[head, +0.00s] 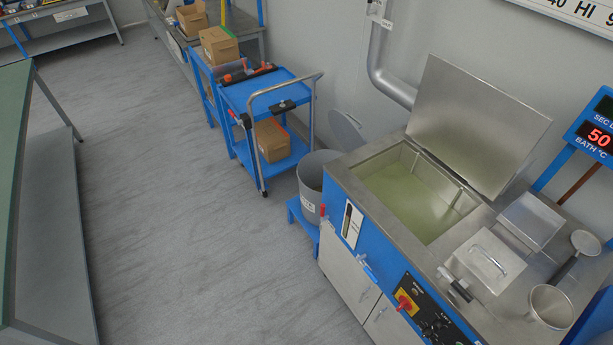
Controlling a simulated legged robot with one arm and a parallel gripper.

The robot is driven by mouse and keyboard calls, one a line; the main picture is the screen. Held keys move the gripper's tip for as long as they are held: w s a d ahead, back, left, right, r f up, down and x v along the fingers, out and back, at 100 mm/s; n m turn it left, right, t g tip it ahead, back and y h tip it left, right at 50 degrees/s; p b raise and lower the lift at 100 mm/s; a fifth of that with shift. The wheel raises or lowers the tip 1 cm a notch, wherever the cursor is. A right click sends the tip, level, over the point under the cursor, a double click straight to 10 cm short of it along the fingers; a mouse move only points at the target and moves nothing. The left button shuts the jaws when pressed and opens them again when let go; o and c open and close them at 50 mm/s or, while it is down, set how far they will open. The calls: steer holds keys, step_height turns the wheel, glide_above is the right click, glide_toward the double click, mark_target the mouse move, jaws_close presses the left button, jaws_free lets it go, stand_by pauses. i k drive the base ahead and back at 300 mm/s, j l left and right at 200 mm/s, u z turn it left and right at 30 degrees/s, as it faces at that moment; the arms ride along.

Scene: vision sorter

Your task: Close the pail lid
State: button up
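The grey pail (309,205) stands on a low blue stand, between the blue cart and the steel bath cabinet. A white label is on its front. Its round grey lid (348,128) is raised at the back of the pail, tilted up near the wall. The pail's mouth is open and the inside shows in part. My gripper is not in view.
The steel bath cabinet (345,174) has its large lid (476,122) up, with greenish liquid inside. A blue cart (236,95) with a metal handle stands left of the pail. A green-topped table (12,150) is at far left. The grey floor (180,220) between is clear.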

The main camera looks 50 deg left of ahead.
mark_target(350, 136)
steer(key=u, duration=1.7)
steer(key=i+j+z, duration=0.25)
steer(key=i+j, duration=1.7)
steer(key=i, duration=0.1)
